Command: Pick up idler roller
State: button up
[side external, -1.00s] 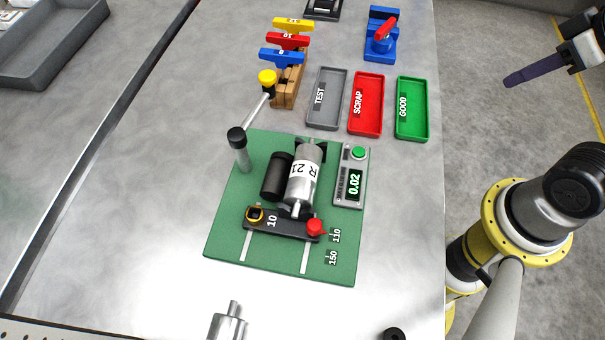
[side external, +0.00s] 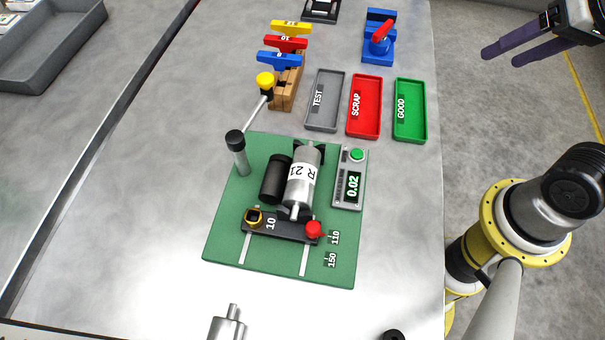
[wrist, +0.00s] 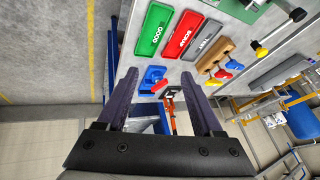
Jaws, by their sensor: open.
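A silver roller marked "R 21" (side external: 303,178) lies on the green fixture plate (side external: 222,245) beside a black cylinder (side external: 276,179), its shaft end near a black bar marked 10. Another silver roller-like part (side external: 227,325) is cut off by the bottom edge of the side view. Neither carries the word idler. My gripper (side external: 500,57) is open and empty, up at the far right beyond the bench edge, well apart from both. In the wrist view its two dark fingers (wrist: 158,78) stand apart with nothing gripped.
Grey TEST (side external: 325,126), red SCRAP (side external: 363,131) and green GOOD (side external: 410,135) trays stand behind the plate. A wooden rack (side external: 284,95) holds coloured handles. A post with a black cap (side external: 236,140) rises at the plate's left. Bench left of the plate is clear.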

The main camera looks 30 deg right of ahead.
jog(key=w+a+r+m+y, duration=0.1)
jog(key=w+a+r+m, duration=0.1)
jog(key=w+a+m, duration=0.35)
jog(key=n+g, duration=0.3)
jog(key=g, duration=0.1)
send_over(305, 172)
jog(key=s+d, duration=0.2)
jog(key=s+d+x, duration=0.1)
jog(key=s+x, duration=0.1)
jog(key=x, duration=0.7)
jog(key=shift+m+y, duration=0.25)
jog(key=shift+y, duration=0.15)
jog(key=x, duration=1.3)
jog(key=shift+s+f, duration=0.1)
jog(key=shift+f, duration=0.1)
grip_shut()
